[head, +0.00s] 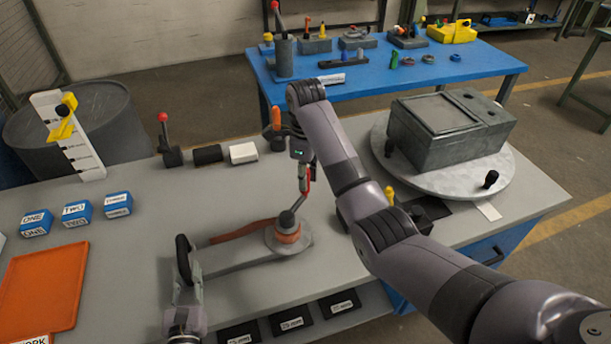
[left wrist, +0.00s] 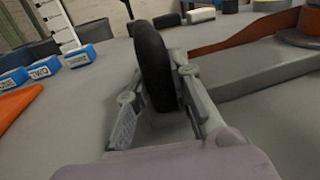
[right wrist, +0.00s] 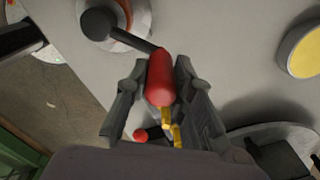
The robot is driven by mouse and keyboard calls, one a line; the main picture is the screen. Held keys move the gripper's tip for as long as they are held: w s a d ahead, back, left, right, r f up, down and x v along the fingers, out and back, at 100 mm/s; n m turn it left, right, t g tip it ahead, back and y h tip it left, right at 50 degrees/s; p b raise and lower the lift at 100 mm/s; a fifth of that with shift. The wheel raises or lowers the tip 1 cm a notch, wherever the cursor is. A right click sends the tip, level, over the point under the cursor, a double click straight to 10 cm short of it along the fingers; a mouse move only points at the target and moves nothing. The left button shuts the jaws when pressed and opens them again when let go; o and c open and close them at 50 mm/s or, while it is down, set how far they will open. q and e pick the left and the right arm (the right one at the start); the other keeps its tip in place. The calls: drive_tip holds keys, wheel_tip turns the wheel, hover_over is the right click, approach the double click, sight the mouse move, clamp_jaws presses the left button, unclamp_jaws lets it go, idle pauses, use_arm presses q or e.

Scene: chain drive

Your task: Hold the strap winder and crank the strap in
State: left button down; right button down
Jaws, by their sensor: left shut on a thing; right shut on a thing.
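The strap winder lies on the grey bench, with a flat grey bar (head: 240,262), a round drum (head: 287,236) wound with orange strap, and a black upright grip (head: 183,257) at its left end. My left gripper (head: 187,280) is shut around the black grip, which also shows between its fingers in the left wrist view (left wrist: 152,65). The crank arm (head: 297,203) rises from the drum's top to a red handle. My right gripper (head: 302,165) is shut on the red handle (right wrist: 160,80). The orange strap (head: 240,231) runs left from the drum along the bench.
An orange tray (head: 42,290) and several blue labelled blocks (head: 76,213) are at the left. A red-knobbed lever (head: 165,140) stands at the back. A grey box (head: 450,125) sits on a round turntable (head: 485,175) at the right. Black labelled bins (head: 290,319) line the front edge.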

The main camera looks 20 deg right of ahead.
drive_tip(key=shift+d, duration=0.25)
idle(0.5)
drive_tip(key=c, duration=1.7)
unclamp_jaws()
drive_tip(key=o, duration=0.3)
drive_tip(key=shift+a, duration=0.2)
drive_tip(key=shift+o, duration=0.2)
drive_tip(key=shift+w+r, duration=0.15)
drive_tip(key=shift+r, duration=0.8)
wheel_tip(320, 180, up, 10)
drive_tip(key=shift+r, duration=0.1)
